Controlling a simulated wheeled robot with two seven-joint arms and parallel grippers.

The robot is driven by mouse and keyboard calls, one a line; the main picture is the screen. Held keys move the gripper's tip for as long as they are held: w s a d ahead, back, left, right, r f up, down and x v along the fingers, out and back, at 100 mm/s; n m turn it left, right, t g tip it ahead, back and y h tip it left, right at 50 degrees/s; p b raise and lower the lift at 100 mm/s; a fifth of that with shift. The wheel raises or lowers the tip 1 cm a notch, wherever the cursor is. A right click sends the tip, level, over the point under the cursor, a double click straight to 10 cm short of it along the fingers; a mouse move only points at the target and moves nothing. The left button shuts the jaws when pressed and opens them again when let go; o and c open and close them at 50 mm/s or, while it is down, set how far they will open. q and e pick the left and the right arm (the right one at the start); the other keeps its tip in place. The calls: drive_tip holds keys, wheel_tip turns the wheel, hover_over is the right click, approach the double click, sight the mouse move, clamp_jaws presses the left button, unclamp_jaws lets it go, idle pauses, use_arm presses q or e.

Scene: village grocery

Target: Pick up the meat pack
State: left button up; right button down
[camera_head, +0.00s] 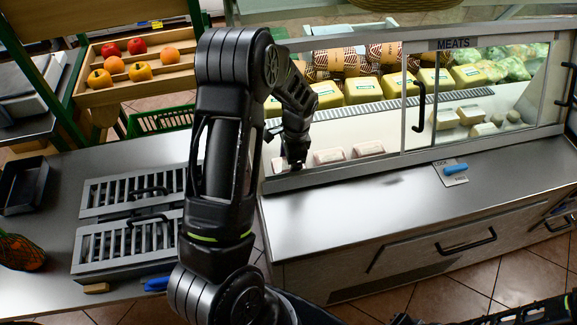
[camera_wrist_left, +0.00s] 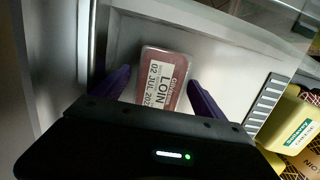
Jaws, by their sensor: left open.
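A meat pack (camera_wrist_left: 162,78), a clear-wrapped red tray with a white label reading "LOIN", lies on the pale floor of the chilled display case. My left gripper is open in the left wrist view (camera_wrist_left: 158,82), its two purple fingers on either side of the pack's near part with gaps beside it. The near end of the pack is hidden behind the gripper body. In the head view my left gripper (camera_head: 294,162) reaches down into the open left part of the case. Other meat packs (camera_head: 330,156) (camera_head: 368,149) lie to its right. My right gripper is not visible.
A sliding glass door (camera_head: 480,95) covers the right part. Yellow packs (camera_head: 362,90) stand on the shelf behind. A slatted metal grill (camera_head: 125,240) and a black tray (camera_head: 24,186) are on the left counter.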

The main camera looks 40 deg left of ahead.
use_arm(q)
drive_tip(key=shift+c, duration=0.4)
drive_tip(key=c, duration=1.6)
drive_tip(key=shift+r, duration=0.15)
drive_tip(key=shift+c, duration=0.2)
wheel_tip(320, 180, up, 18)
drive_tip(key=b, duration=0.2)
idle(0.3)
